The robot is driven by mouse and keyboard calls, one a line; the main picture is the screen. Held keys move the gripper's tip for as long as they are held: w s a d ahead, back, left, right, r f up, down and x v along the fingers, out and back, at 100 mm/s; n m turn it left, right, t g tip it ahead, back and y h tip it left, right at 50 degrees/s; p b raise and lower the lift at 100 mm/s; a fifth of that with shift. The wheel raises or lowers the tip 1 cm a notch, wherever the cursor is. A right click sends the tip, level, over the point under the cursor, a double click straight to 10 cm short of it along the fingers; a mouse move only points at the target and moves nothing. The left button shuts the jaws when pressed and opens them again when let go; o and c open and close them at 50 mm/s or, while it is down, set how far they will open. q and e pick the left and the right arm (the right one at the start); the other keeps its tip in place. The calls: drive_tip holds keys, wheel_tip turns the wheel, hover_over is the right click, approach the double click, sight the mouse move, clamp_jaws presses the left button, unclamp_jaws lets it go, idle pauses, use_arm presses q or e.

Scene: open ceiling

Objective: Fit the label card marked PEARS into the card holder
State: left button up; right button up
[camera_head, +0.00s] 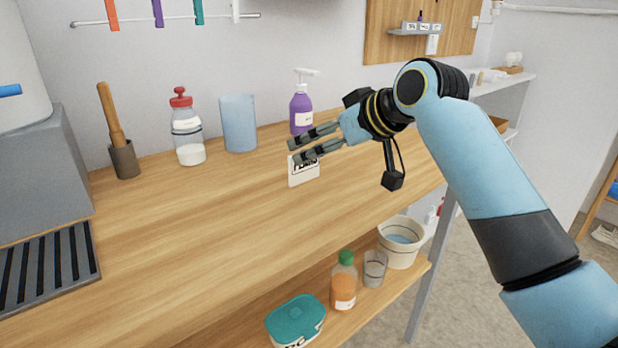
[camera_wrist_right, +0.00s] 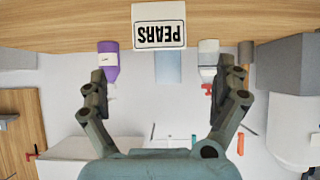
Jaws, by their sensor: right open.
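A white card marked PEARS (camera_head: 303,174) shows upright on the wooden counter in the head view, its top partly covered by my right gripper. In the right wrist view the PEARS card (camera_wrist_right: 159,35) appears upside down, its black-framed lettering clear and a blank white part on its counter side. My right gripper (camera_head: 297,150) is open and empty, its fingers at the card's upper part in the head view. In the wrist view the fingers (camera_wrist_right: 158,85) are spread wider than the card, which lies beyond the tips. I cannot pick out a separate card holder. My left gripper is out of view.
Along the wall stand a mortar with pestle (camera_head: 124,158), a red-topped jar (camera_head: 187,135), a blue cylinder (camera_head: 239,124) and a purple spray bottle (camera_head: 301,112). The counter (camera_head: 190,215) left of the card is clear. A lower shelf holds a teal-lidded tub (camera_head: 296,317) and bottle (camera_head: 344,283).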

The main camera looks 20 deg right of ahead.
sight(304, 167)
drive_tip(key=b+x, duration=0.1)
drive_tip(key=x, duration=0.7)
drive_tip(key=shift+f, duration=0.15)
drive_tip(key=shift+s, duration=0.1)
drive_tip(key=c, duration=1.1)
